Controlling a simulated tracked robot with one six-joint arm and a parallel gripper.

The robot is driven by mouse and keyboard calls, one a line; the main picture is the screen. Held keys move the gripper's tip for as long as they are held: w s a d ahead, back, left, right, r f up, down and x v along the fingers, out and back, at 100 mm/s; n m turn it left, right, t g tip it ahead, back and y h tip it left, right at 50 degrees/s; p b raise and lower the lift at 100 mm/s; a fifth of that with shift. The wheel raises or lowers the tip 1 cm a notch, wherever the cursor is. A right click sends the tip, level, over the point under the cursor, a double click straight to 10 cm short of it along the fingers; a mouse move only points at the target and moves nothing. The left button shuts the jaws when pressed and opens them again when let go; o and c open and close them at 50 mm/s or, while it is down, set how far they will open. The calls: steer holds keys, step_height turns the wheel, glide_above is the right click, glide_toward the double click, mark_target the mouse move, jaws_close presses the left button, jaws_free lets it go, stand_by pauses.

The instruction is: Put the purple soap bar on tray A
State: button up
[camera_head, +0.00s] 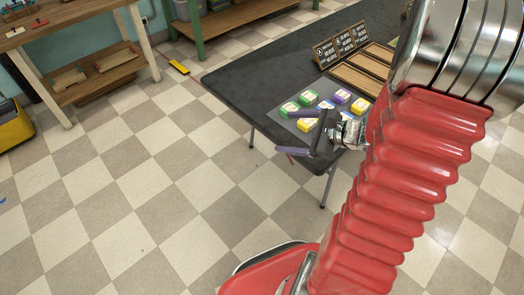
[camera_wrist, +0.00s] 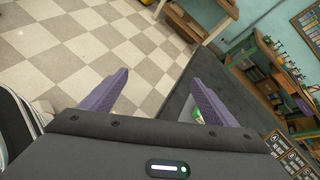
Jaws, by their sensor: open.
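The purple soap bar (camera_head: 342,96) lies on a grey mat (camera_head: 326,113) on the dark table, among green, yellow and blue soaps. Several wooden trays stand behind the mat, the nearest one (camera_head: 354,79) among them; I cannot read which is tray A. My gripper (camera_head: 284,131) is open and empty, with purple fingers, at the table's near-left edge, left of the purple soap and apart from it. In the wrist view my gripper (camera_wrist: 160,77) points out over floor and table edge. A green soap (camera_wrist: 197,117) shows partly behind the right finger; the purple soap is not visible there.
Black signs (camera_head: 345,43) stand behind the trays on the table (camera_head: 255,80). The table's left part is bare. A wooden workbench (camera_head: 60,20) stands far left, with a yellow item (camera_head: 179,67) on the floor. Checkered floor is open at the left.

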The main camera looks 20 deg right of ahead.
steer(key=s+a+r+n+g, duration=0.3)
steer(key=s+a+n, duration=0.1)
steer(key=a+n, duration=0.35)
steer(key=s+a+r+n+g, duration=0.35)
steer(key=a+n, duration=0.25)
steer(key=a, duration=0.2)
steer(key=s+r+n+t+h, duration=0.2)
steer(key=s+r+n+h, duration=0.4)
steer(key=r+n, duration=0.3)
steer(key=shift+s+a+n+h, duration=0.3)
steer(key=shift+s+n, duration=0.45)
steer(key=shift+n, duration=0.2)
steer(key=shift+o, duration=0.2)
steer(key=shift+r, duration=0.1)
